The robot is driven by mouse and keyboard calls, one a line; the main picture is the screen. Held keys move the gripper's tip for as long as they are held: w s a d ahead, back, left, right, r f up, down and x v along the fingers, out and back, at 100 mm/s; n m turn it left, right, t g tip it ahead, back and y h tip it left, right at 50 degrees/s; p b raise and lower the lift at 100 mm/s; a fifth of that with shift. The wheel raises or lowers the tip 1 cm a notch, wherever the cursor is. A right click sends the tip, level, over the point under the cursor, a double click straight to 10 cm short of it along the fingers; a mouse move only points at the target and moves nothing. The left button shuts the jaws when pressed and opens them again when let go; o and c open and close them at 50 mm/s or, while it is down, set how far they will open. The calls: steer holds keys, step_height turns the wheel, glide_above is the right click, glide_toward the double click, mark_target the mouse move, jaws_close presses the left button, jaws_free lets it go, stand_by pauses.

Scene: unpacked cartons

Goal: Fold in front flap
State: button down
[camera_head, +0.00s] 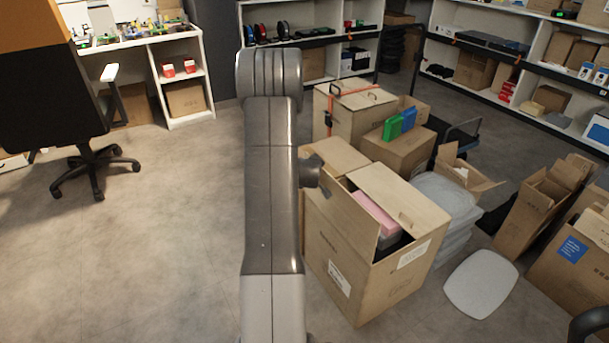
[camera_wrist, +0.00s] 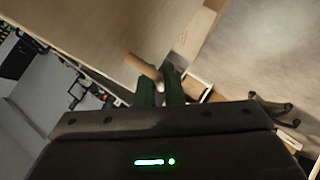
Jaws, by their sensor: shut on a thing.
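The large open carton (camera_head: 345,262) stands on the floor right of my arm in the head view. One flap (camera_head: 405,192) lies over the top at its right and another (camera_head: 338,157) shows at the back left. A third flap (camera_head: 352,213) slants up along the opening. A pink item (camera_head: 374,211) shows inside. My gripper (camera_head: 311,171) is at the carton's left upper edge, partly hidden by my arm. In the wrist view its green fingers (camera_wrist: 160,90) are shut on a carton flap, whose cardboard (camera_wrist: 110,28) fills the upper part; the exact contact is unclear.
A strapped carton (camera_head: 345,112) and a carton (camera_head: 398,150) bearing green and blue boxes stand behind. Grey stacked bins (camera_head: 446,207), a pale lid (camera_head: 481,284) and open cartons (camera_head: 535,205) crowd the right. An office chair (camera_head: 85,165) stands left. The left floor is clear.

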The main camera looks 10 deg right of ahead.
steer(key=shift+w+d+r, duration=0.25)
steer(key=shift+w+d, duration=0.1)
steer(key=shift+d, duration=0.35)
steer(key=c, duration=1.8)
jaws_free()
steer(key=shift+r, duration=0.1)
steer(key=p+v, duration=0.2)
steer(key=v, duration=1.1)
steer(key=shift+s, duration=0.4)
